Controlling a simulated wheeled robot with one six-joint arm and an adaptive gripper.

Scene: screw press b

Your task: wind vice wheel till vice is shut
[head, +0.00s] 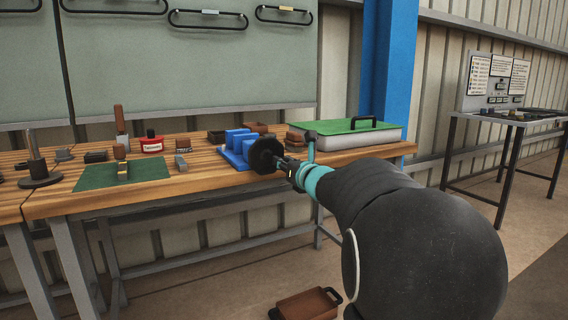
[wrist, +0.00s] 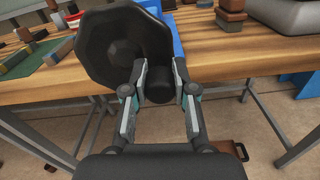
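The blue vice (head: 231,158) stands on the wooden bench at its front edge. Its upright jaws appear to have a gap between them. The black vice wheel (head: 263,155) faces me at the vice's front end. It fills the upper middle of the wrist view (wrist: 115,45), with part of the blue vice (wrist: 152,8) behind it. A stubby black handle (wrist: 158,90) sticks out from the wheel's lower right toward me. My gripper (wrist: 160,68) has one finger on each side of this handle, and both seem to touch it. In the head view my gripper (head: 290,170) is at the wheel's right.
The wooden bench (head: 190,187) carries a green mat (head: 95,172), a red tin (head: 152,146) and small blocks left of the vice. A grey case with a green lid (head: 345,128) stands to the right. A brown tray (head: 308,304) lies on the floor below.

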